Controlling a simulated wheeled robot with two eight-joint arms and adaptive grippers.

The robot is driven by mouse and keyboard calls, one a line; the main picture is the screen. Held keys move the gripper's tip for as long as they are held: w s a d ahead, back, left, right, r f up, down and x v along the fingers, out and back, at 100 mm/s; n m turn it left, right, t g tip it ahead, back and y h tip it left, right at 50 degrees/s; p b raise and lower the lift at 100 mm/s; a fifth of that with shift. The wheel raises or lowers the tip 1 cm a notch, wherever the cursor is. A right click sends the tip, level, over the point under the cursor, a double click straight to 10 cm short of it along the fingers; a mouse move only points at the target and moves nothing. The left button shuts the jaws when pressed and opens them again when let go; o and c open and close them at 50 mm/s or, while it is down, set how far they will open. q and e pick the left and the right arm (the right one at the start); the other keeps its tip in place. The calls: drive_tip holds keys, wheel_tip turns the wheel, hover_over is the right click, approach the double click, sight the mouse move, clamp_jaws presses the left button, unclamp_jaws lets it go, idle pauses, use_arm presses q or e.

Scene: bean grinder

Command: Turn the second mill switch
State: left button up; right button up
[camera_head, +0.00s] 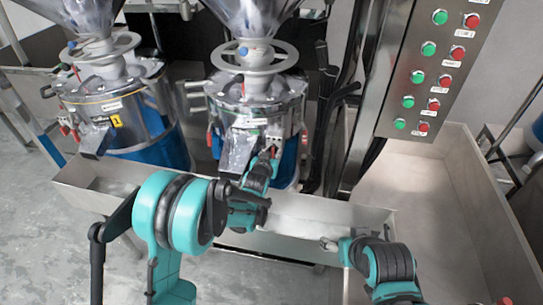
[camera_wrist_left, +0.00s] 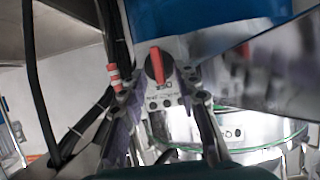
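The second mill (camera_head: 258,95) is the silver and blue machine in the middle of the head view, with a hopper and a handwheel on top. Its switch, a red knob on a round black base (camera_wrist_left: 157,66), shows in the left wrist view with the red bar roughly upright. My left gripper (camera_head: 268,157) is at the front of this mill. In the left wrist view its two fingers (camera_wrist_left: 155,95) are apart, with the switch beyond and between their tips; contact cannot be told. My right gripper (camera_head: 328,243) is low over the trough, small, its opening unclear.
Another mill (camera_head: 115,95) stands on the left. A long metal trough (camera_head: 95,183) runs in front of both mills. A steel panel with green and red buttons (camera_head: 428,70) rises at the right, above a metal bin (camera_head: 440,180). Dark cables hang beside the second mill.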

use_arm(q)
drive_tip(key=shift+w+d+f, duration=0.1)
drive_tip(key=shift+w+f, duration=0.05)
drive_tip(key=shift+w, duration=0.3)
clamp_jaws()
